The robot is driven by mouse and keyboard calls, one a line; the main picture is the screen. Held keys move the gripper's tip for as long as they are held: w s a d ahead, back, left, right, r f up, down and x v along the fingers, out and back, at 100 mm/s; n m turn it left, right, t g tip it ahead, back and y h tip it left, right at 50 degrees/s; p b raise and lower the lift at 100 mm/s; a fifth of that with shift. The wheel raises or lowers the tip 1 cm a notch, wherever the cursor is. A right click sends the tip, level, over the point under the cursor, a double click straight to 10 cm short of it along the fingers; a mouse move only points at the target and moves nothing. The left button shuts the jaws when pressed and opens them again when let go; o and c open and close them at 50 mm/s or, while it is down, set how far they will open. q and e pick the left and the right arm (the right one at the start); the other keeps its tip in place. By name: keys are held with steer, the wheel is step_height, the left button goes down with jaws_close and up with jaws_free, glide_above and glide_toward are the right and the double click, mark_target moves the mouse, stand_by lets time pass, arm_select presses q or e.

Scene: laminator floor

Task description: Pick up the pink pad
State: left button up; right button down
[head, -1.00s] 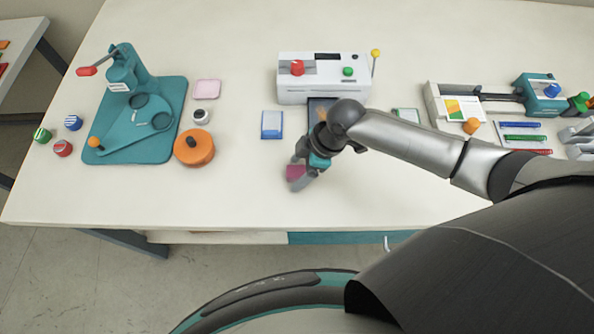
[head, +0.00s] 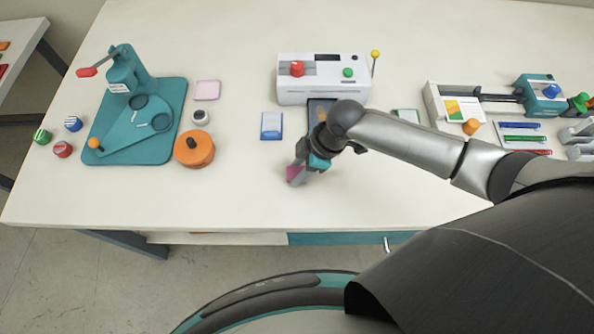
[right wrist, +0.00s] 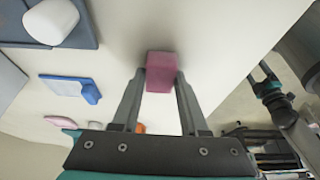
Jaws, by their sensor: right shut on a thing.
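The pink pad (head: 292,174) is a small magenta block near the front middle of the white table. My right gripper (head: 300,173) is shut on it, and the fingers hide part of it in the head view. In the right wrist view the pink pad (right wrist: 161,72) sits between the two fingertips (right wrist: 161,80), gripped on its two sides. I cannot tell whether it touches the table. My left gripper is outside the head view; in the right wrist view it (right wrist: 260,77) shows small at the right, its fingers apart.
A pale pink flat piece (head: 207,90) lies farther left. An orange round container (head: 194,148) and a teal press (head: 125,75) are at left. The table front is clear.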

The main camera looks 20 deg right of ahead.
mark_target(298, 171)
step_height(298, 171, up, 20)
steer(key=p, duration=0.3)
stand_by(0.3)
steer(key=c, duration=0.9)
jaws_free()
steer(key=shift+c, duration=0.2)
jaws_close()
steer(key=shift+w, duration=0.1)
